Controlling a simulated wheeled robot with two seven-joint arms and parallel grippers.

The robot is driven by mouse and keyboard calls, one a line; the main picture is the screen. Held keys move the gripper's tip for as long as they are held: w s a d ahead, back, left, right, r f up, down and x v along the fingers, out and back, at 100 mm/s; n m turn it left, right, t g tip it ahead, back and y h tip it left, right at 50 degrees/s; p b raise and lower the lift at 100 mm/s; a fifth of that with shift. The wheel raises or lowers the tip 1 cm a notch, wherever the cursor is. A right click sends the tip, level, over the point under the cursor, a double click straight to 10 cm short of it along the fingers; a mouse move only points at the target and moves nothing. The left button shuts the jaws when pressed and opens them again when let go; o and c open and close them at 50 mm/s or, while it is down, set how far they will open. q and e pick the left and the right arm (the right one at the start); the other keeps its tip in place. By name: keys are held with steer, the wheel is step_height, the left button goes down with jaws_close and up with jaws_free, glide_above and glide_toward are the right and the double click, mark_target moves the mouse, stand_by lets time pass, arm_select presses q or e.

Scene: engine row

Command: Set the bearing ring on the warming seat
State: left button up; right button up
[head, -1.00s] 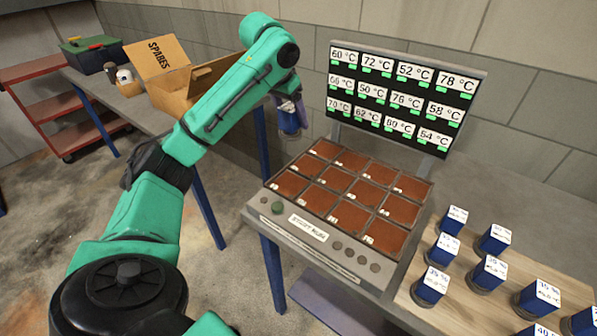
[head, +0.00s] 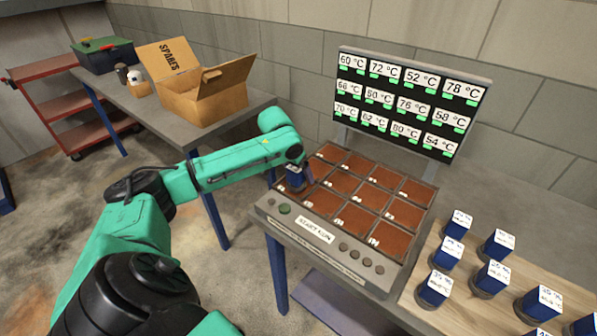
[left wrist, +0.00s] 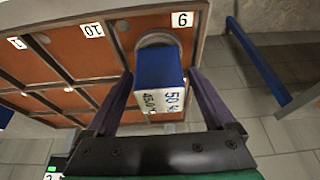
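The bearing ring piece, a blue block with a white label and a grey round base, shows in the left wrist view (left wrist: 158,72) and in the head view (head: 296,179). Its label reads 50 and 45.0. The piece is upright over the front-left brown warming seat (head: 321,200) of the heater station. I cannot tell if its base touches the seat. My right gripper is out of view.
A temperature board (head: 408,103) stands behind the station. Several similar blue pieces (head: 436,287) stand on a wooden board (head: 420,260) at the right. An open spares box (head: 205,95) is on the back-left table. The other seats are empty.

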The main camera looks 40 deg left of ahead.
arm_select(q)
steer(key=shift+r, duration=0.15)
steer(key=b+v, duration=0.1)
steer(key=v, duration=1)
steer(key=shift+s+r+b, duration=0.25)
steer(key=shift+r+b, duration=0.05)
steer(key=shift+r, duration=0.05)
